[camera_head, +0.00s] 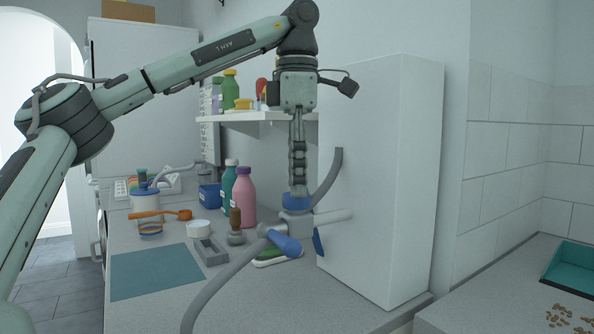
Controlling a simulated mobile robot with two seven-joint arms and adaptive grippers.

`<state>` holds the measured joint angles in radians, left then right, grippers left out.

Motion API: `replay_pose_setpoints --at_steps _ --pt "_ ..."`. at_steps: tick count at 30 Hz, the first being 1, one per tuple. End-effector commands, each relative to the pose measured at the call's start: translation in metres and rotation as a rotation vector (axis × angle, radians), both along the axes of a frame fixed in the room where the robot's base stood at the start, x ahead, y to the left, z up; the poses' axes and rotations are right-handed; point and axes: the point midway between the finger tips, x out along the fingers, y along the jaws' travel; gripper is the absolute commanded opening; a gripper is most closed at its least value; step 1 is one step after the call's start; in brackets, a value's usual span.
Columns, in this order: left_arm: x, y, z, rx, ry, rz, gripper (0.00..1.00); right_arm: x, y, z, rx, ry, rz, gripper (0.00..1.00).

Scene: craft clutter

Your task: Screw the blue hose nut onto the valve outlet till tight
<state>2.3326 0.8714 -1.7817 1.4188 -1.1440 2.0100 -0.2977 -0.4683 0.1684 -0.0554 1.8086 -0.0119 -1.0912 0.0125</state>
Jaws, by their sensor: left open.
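My left gripper (297,186) points straight down and is open, its fingers seen nearly edge-on. Its tips are at a round blue nut (296,202) on top of the grey valve body (297,224); I cannot tell whether they touch it. A short grey hose (331,180) rises and curves to the right beside the nut; how they join is hidden. A second blue part (284,243), like a handle or nut, sticks out toward me on the valve, by the end of a long grey hose (222,283). My right gripper is not in view.
A white panel (385,180) stands close behind and right of the valve. Pink (244,198) and teal (229,188) bottles, a stamp (236,228) and a grey tray (209,251) stand left of it. A shelf (262,117) hangs behind the arm. The teal mat (155,271) is clear.

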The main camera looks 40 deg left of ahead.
Motion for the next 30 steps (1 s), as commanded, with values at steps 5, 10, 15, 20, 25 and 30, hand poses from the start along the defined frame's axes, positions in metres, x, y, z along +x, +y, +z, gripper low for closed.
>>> replay_pose_setpoints --at_steps 5,10,15,20,25,30 --pt "0.0 0.0 0.012 0.002 -0.002 0.001 0.51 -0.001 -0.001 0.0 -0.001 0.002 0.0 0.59" --pt "0.0 -0.001 0.045 0.004 -0.006 0.004 0.51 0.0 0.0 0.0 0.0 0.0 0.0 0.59" --pt "-0.001 -0.001 0.082 0.005 -0.005 0.005 0.51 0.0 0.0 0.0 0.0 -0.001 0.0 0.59" --pt "-0.001 -0.001 0.104 0.003 -0.001 0.004 0.51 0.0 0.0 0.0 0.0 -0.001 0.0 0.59" --pt "-0.001 -0.001 0.116 0.001 0.0 0.002 0.51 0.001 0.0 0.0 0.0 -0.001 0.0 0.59" --pt "-0.001 -0.001 0.121 0.0 -0.001 -0.001 0.51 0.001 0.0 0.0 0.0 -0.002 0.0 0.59"
